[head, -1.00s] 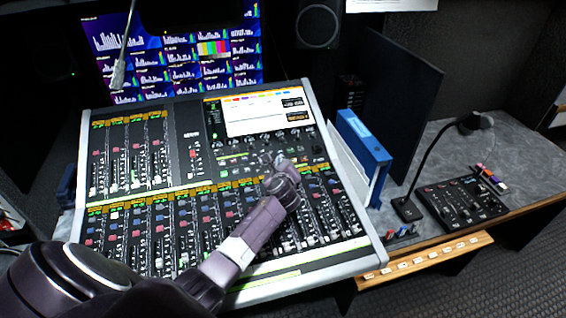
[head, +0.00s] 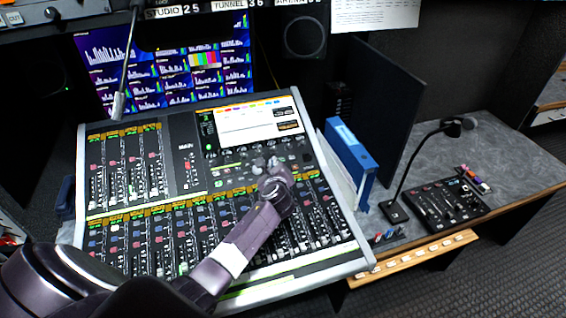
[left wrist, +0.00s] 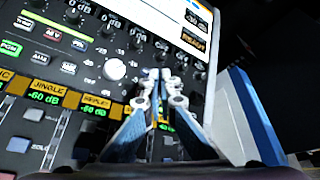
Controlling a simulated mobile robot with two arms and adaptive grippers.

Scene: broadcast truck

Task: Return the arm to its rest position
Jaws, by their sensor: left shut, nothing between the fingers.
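My left arm (head: 232,250) comes in from the lower left in the head view and reaches over the mixing console (head: 190,160). My left gripper (head: 268,166) is over the console's knob area, below its screen (head: 258,122). In the left wrist view, the gripper's fingers (left wrist: 158,80) are closed together with nothing between them. A white knob (left wrist: 114,69) and lit channel labels show close beside them. I cannot tell whether the fingertips touch the panel. My right gripper is not in view.
A blue binder (head: 350,150) stands just right of the console. A gooseneck microphone (head: 425,160) and a small black control box (head: 448,203) sit on the right-hand desk. Another microphone (head: 118,104) hangs in front of the monitor (head: 160,70). Bare desk surface shows at the far right.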

